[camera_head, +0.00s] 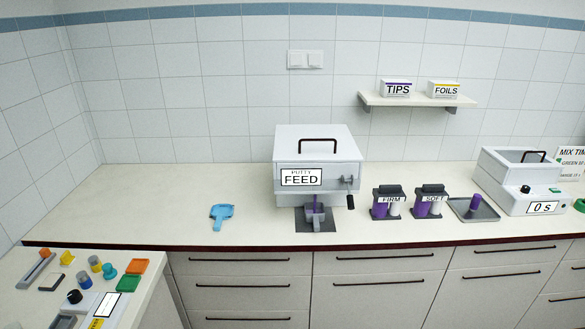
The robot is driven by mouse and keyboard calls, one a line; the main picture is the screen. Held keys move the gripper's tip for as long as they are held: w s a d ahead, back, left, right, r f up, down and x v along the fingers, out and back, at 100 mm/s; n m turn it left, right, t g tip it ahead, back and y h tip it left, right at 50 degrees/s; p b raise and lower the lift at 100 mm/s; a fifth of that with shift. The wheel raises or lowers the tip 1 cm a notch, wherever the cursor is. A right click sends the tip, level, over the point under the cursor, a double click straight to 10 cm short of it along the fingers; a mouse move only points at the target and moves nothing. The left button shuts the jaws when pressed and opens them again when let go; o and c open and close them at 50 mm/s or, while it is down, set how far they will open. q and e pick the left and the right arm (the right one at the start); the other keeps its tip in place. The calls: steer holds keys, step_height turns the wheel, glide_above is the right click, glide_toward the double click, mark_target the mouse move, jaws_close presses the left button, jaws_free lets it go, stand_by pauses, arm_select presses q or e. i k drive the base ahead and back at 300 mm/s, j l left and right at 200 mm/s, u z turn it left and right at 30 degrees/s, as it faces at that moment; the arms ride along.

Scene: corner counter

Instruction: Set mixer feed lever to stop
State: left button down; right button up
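A white box labelled "PUTTY FEED" (317,150) stands on the back counter, with a black handle on its lid. A small lever with a black grip (350,201) sits at the right of its front face, with the grip hanging down. The marks around the lever are too small to read. A grey holder (316,222) with a purple piece stands on a dark mat below the box's front. Neither of my grippers is in view.
A white device reading "0 s" (541,208) stands at the right. FIRM (390,199) and SOFT (430,198) cartridge holders and a grey tray (485,213) stand between. A blue tool (221,213) lies left on clear counter. Small items crowd the side counter.

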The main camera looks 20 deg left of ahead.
mark_target(350, 197)
steer(key=k+l+u, duration=0.15)
steer(key=l+u, duration=0.25)
steer(key=k+l+u, duration=0.15)
steer(key=l+u, duration=0.2)
